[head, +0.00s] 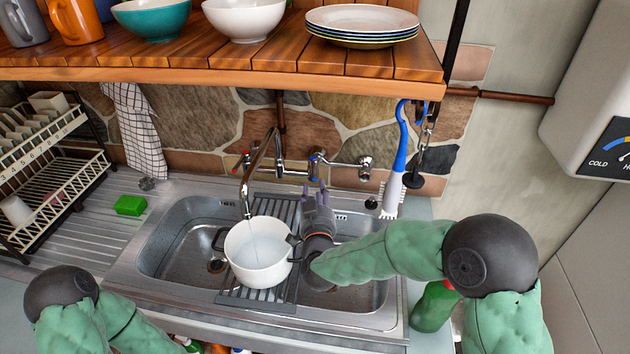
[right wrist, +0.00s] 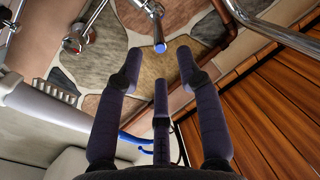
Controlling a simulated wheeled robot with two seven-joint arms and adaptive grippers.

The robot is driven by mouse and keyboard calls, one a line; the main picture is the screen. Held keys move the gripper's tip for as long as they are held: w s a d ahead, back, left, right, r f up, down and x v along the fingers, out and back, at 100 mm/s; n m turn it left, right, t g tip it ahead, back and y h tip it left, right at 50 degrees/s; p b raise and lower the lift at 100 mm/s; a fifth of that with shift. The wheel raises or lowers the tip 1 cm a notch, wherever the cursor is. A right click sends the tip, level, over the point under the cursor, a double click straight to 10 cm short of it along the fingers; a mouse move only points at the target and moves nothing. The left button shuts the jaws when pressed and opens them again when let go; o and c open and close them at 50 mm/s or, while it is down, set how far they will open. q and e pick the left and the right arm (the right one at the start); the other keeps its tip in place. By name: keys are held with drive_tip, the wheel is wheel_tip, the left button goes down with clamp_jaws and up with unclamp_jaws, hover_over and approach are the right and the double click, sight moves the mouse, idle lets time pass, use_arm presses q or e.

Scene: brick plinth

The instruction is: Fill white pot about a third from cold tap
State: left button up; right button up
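The white pot (head: 254,277) with dark handles stands upright on a dark slatted rack (head: 277,208) across the middle of the double sink. The curved tap spout (head: 245,196) points down over it. A thin pale stream appears to run from the spout into the pot, where clear water shows; its exact level is hard to tell. The blue-marked cold tap handle (head: 315,158) is on the wall, right of the red-marked one (head: 246,157). My right gripper (head: 318,188) is open below it; in the right wrist view the blue-tipped handle (right wrist: 160,47) shows between the spread fingertips. My left gripper is out of view.
A wooden shelf (head: 220,76) with bowls, mugs and plates overhangs the wall. A blue and white brush (head: 397,165) hangs right of the taps. A dish rack (head: 45,190) and green sponge (head: 130,205) are at left. A green bottle (head: 433,308) stands near my right arm.

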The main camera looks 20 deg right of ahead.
sight(314, 170)
drive_tip(key=shift+v, duration=2.25)
drive_tip(key=shift+w+d, duration=0.1)
drive_tip(key=shift+d, duration=0.05)
clamp_jaws()
drive_tip(key=s+d+r+m+y+b, duration=0.2)
drive_tip(key=d+m+y+b, duration=0.3)
drive_tip(key=d+m, duration=0.45)
drive_tip(key=w+a+f+b, duration=0.1)
drive_tip(key=w+a, duration=0.3)
drive_tip(key=w, duration=0.6)
drive_tip(key=shift+w+m+b, duration=0.35)
drive_tip(key=shift+m+b, duration=0.1)
drive_tip(key=shift+b, duration=0.2)
